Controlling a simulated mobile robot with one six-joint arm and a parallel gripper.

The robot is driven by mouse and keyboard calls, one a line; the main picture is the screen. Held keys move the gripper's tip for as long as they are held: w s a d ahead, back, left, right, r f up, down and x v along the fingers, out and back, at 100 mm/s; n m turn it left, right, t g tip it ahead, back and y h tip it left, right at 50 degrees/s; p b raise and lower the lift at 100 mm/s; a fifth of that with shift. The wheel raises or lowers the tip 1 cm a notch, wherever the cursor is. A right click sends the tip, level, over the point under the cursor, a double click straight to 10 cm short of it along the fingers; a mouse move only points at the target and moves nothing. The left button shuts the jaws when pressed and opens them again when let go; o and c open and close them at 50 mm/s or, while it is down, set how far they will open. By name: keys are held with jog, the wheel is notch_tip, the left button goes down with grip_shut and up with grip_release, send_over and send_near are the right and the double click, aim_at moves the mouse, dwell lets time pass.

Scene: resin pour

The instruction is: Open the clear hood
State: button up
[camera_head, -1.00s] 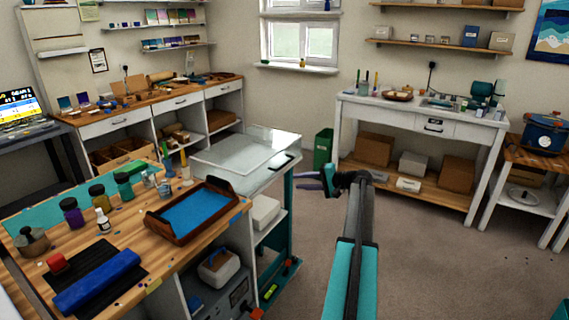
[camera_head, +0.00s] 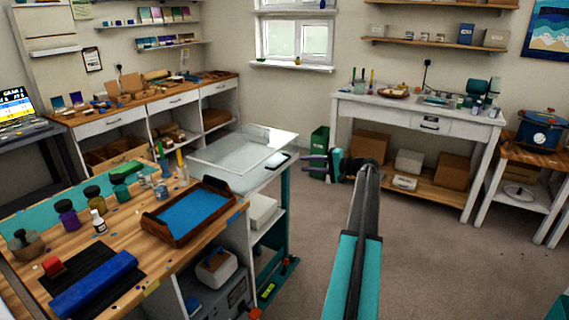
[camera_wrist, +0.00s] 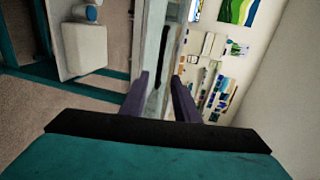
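The clear hood (camera_head: 232,150) is a low transparent box lying closed over the white top of a cabinet behind the bench. A dark handle (camera_head: 278,160) shows at its right, near the cabinet's edge. My gripper (camera_head: 305,162) is to the right of the handle, at about its height, with its fingers pointing left towards it. A gap shows between the fingertips and the handle. In the wrist view the two purple fingers (camera_wrist: 160,76) are apart with nothing gripped. A dark bar, seemingly the handle (camera_wrist: 157,82), shows beyond and between them.
A wooden tray with a blue inside (camera_head: 193,210) stands on the bench's right corner, left of my arm. Jars and a blue roll (camera_head: 95,285) lie on the bench. A green bin (camera_head: 319,148) stands behind my gripper. The carpet to the right is clear.

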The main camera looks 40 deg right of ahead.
aim_at(284, 162)
jog(key=p+x, duration=0.1)
jog(key=x, duration=1.1)
jog(key=shift+p, duration=0.3)
grip_shut()
